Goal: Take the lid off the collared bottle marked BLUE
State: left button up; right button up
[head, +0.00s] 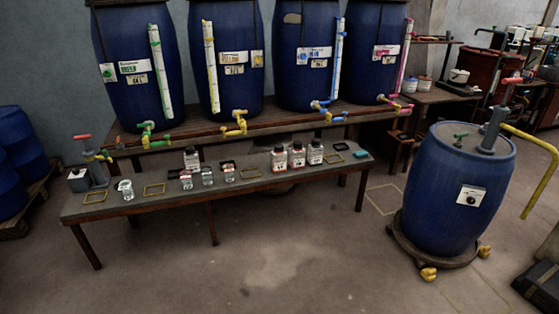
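Several small bottles stand on the low bench (240,199). On its right half are three larger white-labelled bottles: a left one (278,159), a middle one (297,156) and a right one (315,153). A similar bottle (191,159) stands further left at the back. Their print is too small to read, so I cannot tell which is marked BLUE, nor make out a collar. Smaller clear jars (207,177) stand along the middle, and another jar (126,190) is at the left. Neither of my grippers is in view.
Large blue vats stand on a rack behind; the third vat (308,75) has a blue tap (326,112). A blue drum (458,185) with a pump stands on a wheeled dolly at right. The floor (270,270) before the bench is clear.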

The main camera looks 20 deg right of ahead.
aim_at(278, 160)
jog(key=i+l+u, duration=0.25)
jog(key=u, duration=0.15)
jog(key=i+l+u, duration=0.15)
jog(key=l+u, duration=0.25)
